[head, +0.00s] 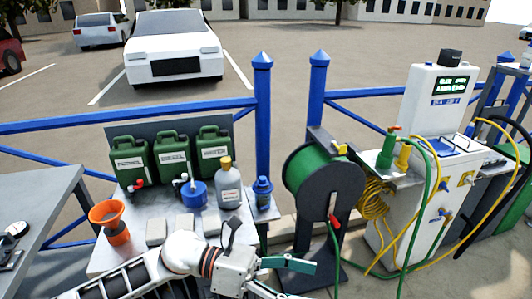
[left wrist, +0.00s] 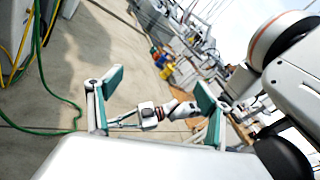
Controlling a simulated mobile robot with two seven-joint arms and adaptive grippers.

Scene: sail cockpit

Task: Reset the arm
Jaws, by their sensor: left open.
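In the left wrist view the left gripper (left wrist: 157,88) also shows open and empty, with one finger on each side. Beyond it, small in the middle, is a white and grey arm part with a red ring that looks like my right arm; its gripper (left wrist: 146,116) is too small to read. No right arm shows in the head view.
A bench holds green canisters (head: 173,157), an orange funnel cup (head: 110,222) and a grey bottle (head: 229,186). A hose reel (head: 325,182) and a white pump cabinet (head: 425,160) with looping hoses stand to the right. A blue railing (head: 263,105) runs behind.

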